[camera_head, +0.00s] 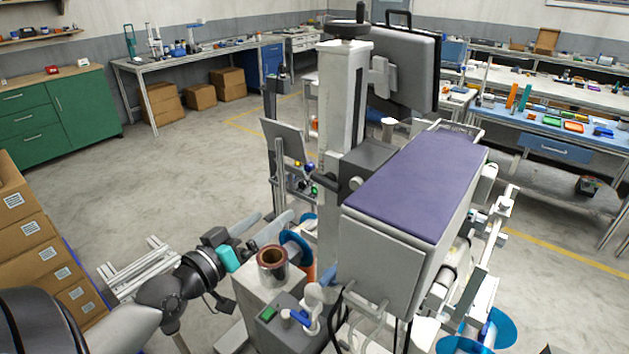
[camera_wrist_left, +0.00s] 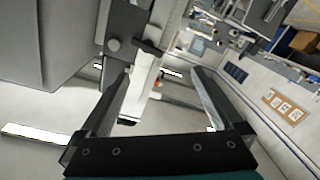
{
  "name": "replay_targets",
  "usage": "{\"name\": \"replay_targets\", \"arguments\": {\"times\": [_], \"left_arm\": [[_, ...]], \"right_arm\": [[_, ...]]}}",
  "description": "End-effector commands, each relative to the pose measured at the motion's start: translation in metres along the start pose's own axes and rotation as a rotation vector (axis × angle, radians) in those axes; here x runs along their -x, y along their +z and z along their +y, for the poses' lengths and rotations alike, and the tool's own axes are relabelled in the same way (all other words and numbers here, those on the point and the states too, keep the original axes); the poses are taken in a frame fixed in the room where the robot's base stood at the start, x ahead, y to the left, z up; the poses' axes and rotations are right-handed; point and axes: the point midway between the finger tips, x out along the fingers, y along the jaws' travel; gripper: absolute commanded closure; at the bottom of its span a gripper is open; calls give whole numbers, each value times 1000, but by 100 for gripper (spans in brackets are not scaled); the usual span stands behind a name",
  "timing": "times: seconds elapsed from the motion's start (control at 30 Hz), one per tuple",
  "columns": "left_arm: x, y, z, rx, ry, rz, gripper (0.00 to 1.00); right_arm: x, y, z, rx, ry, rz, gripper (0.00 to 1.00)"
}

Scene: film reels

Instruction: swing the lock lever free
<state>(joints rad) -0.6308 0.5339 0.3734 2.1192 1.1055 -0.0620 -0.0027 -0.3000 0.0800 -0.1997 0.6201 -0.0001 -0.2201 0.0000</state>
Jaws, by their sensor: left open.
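A tall grey column (camera_head: 342,130) carries a dark clamp block (camera_head: 372,160), also in the left wrist view (camera_wrist_left: 126,20). A short black lever (camera_head: 324,181), which looks like the lock lever, sticks out beside the block across the column; it also shows in the left wrist view (camera_wrist_left: 149,48). A round knob (camera_wrist_left: 113,45) sits near it. My left gripper (camera_head: 276,217) is open and empty, below and left of the lever in the head view. In the left wrist view its spread fingers (camera_wrist_left: 162,75) point toward the column, apart from the lever. My right gripper is out of view.
A large grey box with a purple top (camera_head: 425,185) hangs right of the column. A copper-coloured cylinder (camera_head: 272,262) and a control box with a green button (camera_head: 268,314) stand below my left gripper. A tilted grey panel (camera_head: 283,140) stands behind. Floor is open at left.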

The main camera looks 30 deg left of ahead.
Motion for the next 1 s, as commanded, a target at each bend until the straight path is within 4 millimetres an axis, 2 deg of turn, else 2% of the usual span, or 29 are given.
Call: {"name": "replay_targets", "arguments": {"times": [0.1, 0.2, 0.3, 0.57, 1.0], "left_arm": [[1, 0, 9, -301, 25, 5, 0], [2, 2, 14, -470, 46, 14, 0], [2, 3, 17, -559, 57, 21, 0], [-12, 2, 19, -581, 59, 29, 0], [-63, 2, 22, -577, 58, 27, 0]], "right_arm": [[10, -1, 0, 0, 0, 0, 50], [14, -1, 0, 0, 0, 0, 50], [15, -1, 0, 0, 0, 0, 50], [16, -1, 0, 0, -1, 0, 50], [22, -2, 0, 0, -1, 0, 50]]}}
